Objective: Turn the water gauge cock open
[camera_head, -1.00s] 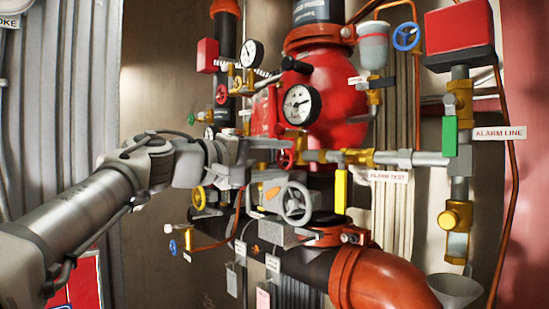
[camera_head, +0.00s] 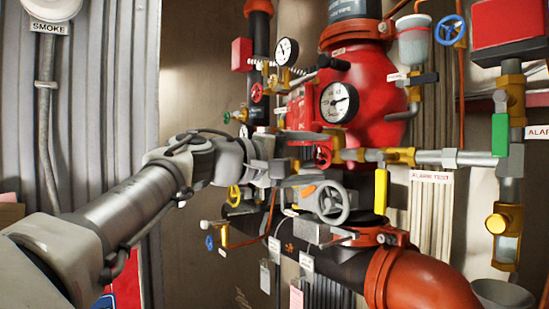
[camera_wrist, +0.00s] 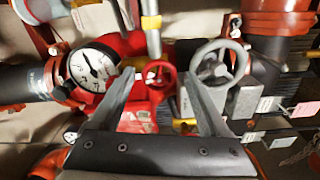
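My gripper (camera_head: 318,160) is open and empty in front of the valve assembly. In the wrist view its two fingers (camera_wrist: 160,78) stand well apart. A small red handwheel (camera_wrist: 158,73) shows between the fingertips, beyond them; contact is not visible. It also shows in the head view (camera_head: 323,155). A large white-faced gauge (camera_head: 339,102) is above it, and a smaller gauge (camera_head: 286,51) is higher left, with a red handwheel (camera_head: 257,93) below-left of it. I cannot tell which fitting is the water gauge cock; no label naming it is legible.
A grey handwheel (camera_head: 328,203) is below right of my gripper, close to the right finger in the wrist view. A yellow handwheel (camera_head: 233,196) and a blue one (camera_head: 210,242) are lower left. Pipes crowd the right.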

